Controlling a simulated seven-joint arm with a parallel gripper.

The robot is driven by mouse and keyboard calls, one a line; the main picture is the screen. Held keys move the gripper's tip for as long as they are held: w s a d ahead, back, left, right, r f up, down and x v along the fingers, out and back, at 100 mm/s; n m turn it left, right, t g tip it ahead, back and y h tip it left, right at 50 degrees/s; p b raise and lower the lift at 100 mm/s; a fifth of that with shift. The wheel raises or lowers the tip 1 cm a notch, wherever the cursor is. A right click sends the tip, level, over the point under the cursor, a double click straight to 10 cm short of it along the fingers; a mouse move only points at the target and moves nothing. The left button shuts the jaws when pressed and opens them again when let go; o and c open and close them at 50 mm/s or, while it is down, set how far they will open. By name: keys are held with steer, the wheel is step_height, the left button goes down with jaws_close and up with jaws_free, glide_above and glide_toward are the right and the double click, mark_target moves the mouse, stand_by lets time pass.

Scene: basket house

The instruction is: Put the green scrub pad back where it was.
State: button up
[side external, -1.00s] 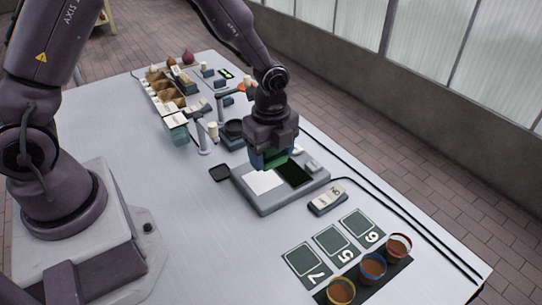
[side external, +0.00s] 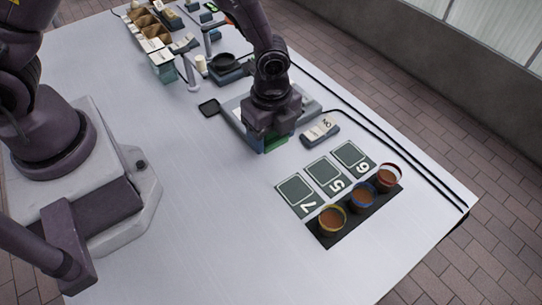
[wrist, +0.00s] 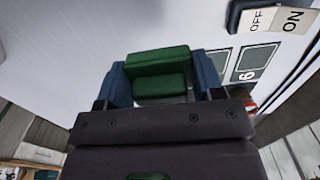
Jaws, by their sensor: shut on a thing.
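The green scrub pad (wrist: 158,62) is a green block that sits between the two blue fingertips of my gripper (wrist: 160,80) in the wrist view. My gripper is shut on it. In the side view my gripper (side external: 268,142) points down by the front of the grey tray, and a green edge of the pad (side external: 276,146) shows below the fingers. I cannot tell how high the pad is above the table.
The grey tray (side external: 229,112) is mostly hidden behind my gripper. An ON/OFF switch box (side external: 320,131) stands to its right. Numbered cards (side external: 324,177) and three brown-filled cups (side external: 362,198) lie ahead. A small black square (side external: 209,108) lies left.

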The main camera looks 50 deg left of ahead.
mark_target(272, 163)
step_height(272, 163, down, 7)
steer(key=shift+r, duration=0.15)
stand_by(0.4)
steer(key=o, duration=0.9)
step_height(272, 163, up, 12)
steer(key=shift+r, duration=0.15)
steer(key=s+a+r+n+t, duration=0.1)
steer(key=s+a+r+n, duration=0.1)
steer(key=a+r+n, duration=0.3)
steer(key=s+a+r+n+t, duration=0.1)
steer(key=s+r+n+t, duration=0.15)
steer(key=r, duration=0.45)
steer(key=s+a+r+n, duration=0.2)
steer(key=a+r+n, duration=0.15)
steer(key=r, duration=0.35)
steer(key=s+a+r+n+t, duration=0.2)
steer(key=s+r+n, duration=0.1)
steer(key=s+n, duration=0.4)
steer(key=shift+a+r, duration=0.25)
